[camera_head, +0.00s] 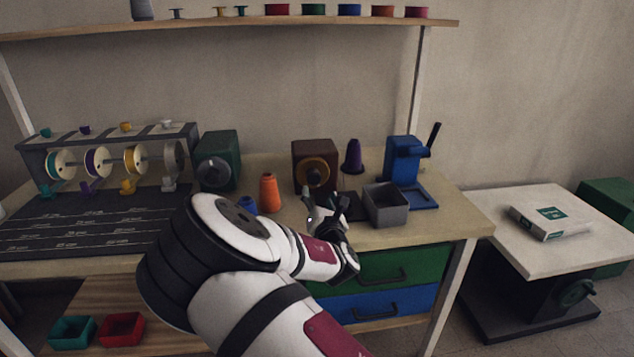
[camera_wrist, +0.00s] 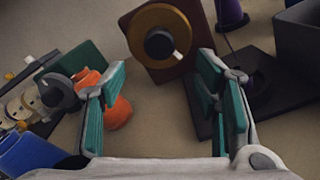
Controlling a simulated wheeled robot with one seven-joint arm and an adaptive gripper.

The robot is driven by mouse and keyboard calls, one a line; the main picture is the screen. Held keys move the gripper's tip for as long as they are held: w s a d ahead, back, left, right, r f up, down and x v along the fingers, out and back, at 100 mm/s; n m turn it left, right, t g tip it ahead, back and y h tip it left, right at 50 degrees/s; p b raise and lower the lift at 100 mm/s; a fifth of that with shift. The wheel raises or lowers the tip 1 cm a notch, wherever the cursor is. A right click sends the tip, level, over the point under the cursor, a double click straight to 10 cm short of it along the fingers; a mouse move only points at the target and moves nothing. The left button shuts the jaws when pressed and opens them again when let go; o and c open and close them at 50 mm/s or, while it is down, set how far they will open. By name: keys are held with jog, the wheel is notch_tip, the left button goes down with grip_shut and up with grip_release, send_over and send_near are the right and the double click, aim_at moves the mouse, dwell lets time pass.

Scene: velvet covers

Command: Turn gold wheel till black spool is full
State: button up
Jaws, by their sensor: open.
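The gold wheel (camera_head: 313,172) is on the front of a brown box (camera_head: 316,148) on the workbench. In the wrist view the gold wheel (camera_wrist: 143,22) has a black hub with a white mark, just beyond my fingertips. My gripper (camera_head: 325,203) is open, and its two teal-padded fingers (camera_wrist: 162,72) stand apart with nothing between them. A dark round piece (camera_wrist: 258,84) on a black plate (camera_wrist: 287,92) lies right of the right finger. It may be the black spool, but I cannot tell how much thread it holds.
A grey bin (camera_head: 385,206), purple cone (camera_head: 353,157) and blue device (camera_head: 402,160) stand right. A thread rack (camera_head: 108,158) is far left.

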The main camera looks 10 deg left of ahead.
aim_at(314, 180)
jog(key=b+x, duration=0.1)
jog(key=x, duration=0.8)
jog(key=shift+w+a+f, duration=0.1)
jog(key=shift+w+a, duration=0.05)
jog(key=shift+w, duration=0.15)
jog(key=c, duration=1.1)
jog(key=shift+c, duration=0.2)
jog(key=shift+m, duration=0.4)
